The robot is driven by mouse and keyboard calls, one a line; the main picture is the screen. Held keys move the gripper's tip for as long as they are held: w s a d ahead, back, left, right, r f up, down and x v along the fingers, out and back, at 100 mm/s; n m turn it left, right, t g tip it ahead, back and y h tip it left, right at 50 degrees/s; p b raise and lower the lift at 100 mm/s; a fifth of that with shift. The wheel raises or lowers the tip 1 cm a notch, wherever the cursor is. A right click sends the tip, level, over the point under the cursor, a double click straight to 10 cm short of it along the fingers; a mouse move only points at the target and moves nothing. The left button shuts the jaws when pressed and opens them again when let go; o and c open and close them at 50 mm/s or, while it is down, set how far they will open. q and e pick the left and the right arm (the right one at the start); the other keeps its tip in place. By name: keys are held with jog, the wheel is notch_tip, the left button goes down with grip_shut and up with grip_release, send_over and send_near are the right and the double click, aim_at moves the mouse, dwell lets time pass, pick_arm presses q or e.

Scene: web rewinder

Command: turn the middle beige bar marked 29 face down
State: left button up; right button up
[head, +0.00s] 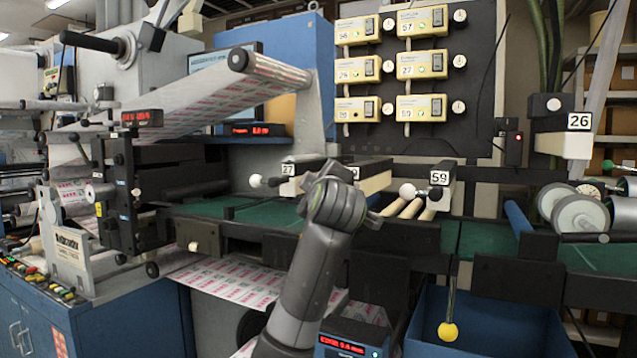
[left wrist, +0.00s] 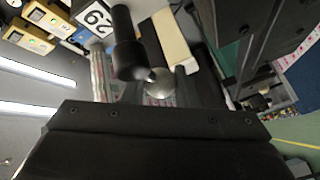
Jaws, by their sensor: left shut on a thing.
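The middle beige bar (head: 376,183) lies between the bars marked 27 (head: 287,169) and 59 (head: 439,178), its front end hidden behind my left wrist in the head view. Its upper side looks black and its side beige. In the left wrist view, a tilted white tag reading 29 (left wrist: 97,17), a beige and black bar (left wrist: 176,38), a black handle (left wrist: 127,50) and a pale ball knob (left wrist: 160,83) show. My left gripper (left wrist: 158,76) is shut on the knob; its fingertips are mostly hidden. My right gripper is in neither view.
Bars 27 and 59 stand close on either side, with ball knobs pointing forward. A black panel (head: 483,100) with several beige boxes is behind. A yellow ball (head: 447,331) hangs over a blue bin (head: 500,335). Printed web (head: 225,281) runs below left.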

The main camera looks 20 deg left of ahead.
pick_arm(q)
jog(key=shift+f, duration=0.2)
jog(key=o, duration=1)
jog(key=shift+w, duration=0.1)
jog(key=shift+c, duration=0.2)
jog(key=shift+r, duration=0.1)
jog(key=b+v, duration=0.3)
jog(key=v, duration=1.4)
jog(key=shift+s+b, duration=0.3)
jog(key=shift+b, duration=0.1)
